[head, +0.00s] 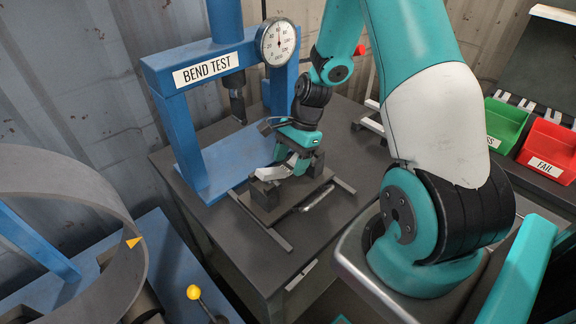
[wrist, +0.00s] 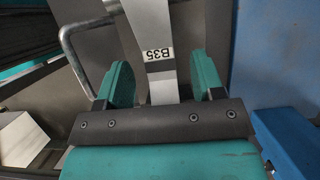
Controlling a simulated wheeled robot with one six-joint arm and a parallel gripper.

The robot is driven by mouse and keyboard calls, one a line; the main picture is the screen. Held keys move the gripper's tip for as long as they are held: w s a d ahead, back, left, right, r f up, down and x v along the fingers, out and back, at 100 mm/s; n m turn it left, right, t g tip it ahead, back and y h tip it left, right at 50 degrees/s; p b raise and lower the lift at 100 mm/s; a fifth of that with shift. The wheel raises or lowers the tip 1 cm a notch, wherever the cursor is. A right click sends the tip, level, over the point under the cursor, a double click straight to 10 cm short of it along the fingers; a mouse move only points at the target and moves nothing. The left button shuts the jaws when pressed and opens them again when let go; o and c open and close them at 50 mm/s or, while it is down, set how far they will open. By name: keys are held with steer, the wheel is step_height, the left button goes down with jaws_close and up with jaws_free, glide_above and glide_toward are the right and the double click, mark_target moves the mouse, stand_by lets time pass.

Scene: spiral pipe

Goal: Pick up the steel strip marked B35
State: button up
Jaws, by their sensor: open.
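The steel strip marked B35 (wrist: 154,28) shows in the wrist view as a narrow grey band running up the picture, with its white B35 label upside down. My gripper (wrist: 164,78) is open, with one teal finger on each side of the strip and a gap visible on both sides. The strip's lower end is hidden behind the dark gripper body. In the head view my gripper (head: 279,168) is low over dark blocks on the bench, in front of the blue press. I cannot make out the B35 label there.
The blue BEND TEST press (head: 180,120) with its dial (head: 277,42) stands close behind my gripper. A bent metal handle (wrist: 72,45) is left of the fingers in the wrist view. Green (head: 505,125) and red FAIL (head: 548,150) bins stand far right. The bench front (head: 240,245) is clear.

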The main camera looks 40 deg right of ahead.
steer(key=shift+a+f, duration=0.1)
steer(key=shift+f, duration=0.2)
jaws_close()
steer(key=shift+r, duration=0.1)
